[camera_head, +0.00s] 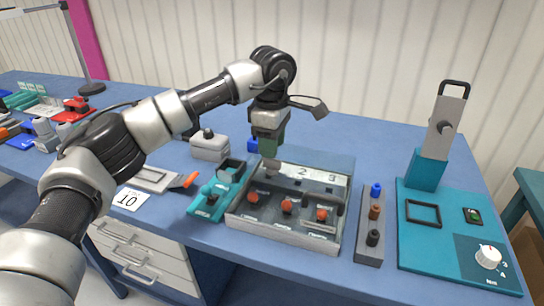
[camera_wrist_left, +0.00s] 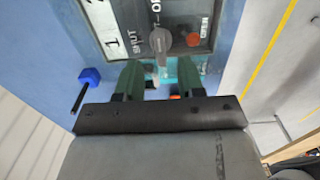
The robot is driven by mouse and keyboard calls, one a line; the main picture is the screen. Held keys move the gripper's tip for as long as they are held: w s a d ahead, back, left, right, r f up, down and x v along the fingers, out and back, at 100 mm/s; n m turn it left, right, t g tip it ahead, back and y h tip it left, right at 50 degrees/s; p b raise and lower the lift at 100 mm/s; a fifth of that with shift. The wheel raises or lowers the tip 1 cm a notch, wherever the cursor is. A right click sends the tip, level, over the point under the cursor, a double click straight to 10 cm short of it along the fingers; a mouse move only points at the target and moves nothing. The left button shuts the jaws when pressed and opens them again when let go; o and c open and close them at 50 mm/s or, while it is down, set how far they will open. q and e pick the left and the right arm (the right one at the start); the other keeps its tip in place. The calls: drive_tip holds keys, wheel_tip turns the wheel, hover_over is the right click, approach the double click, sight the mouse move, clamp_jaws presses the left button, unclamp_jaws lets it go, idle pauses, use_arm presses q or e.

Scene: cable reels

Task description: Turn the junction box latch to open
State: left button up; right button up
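The junction box (camera_head: 285,238) is a grey tray-like case on the blue bench, with a numbered white strip at its back and three red-orange knobs (camera_head: 287,206) inside. My left gripper (camera_head: 270,160) points down over its back left corner, near the number 1. In the left wrist view, a grey latch lever (camera_wrist_left: 160,42) sits between the printed words SHUT and OPEN, beside a red knob (camera_wrist_left: 193,40). The green fingers of my left gripper (camera_wrist_left: 160,80) are apart, with nothing visibly held between them. The lever lies just beyond the fingertips; contact cannot be told. My right gripper is out of view.
A blue cap (camera_wrist_left: 90,77) is near the left finger. The bench's front edge is close.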

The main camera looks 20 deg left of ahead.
use_arm(q)
wheel_tip(320, 180, up, 7)
drive_tip(key=shift+f, duration=0.15)
drive_tip(key=shift+f, duration=0.1)
idle(0.4)
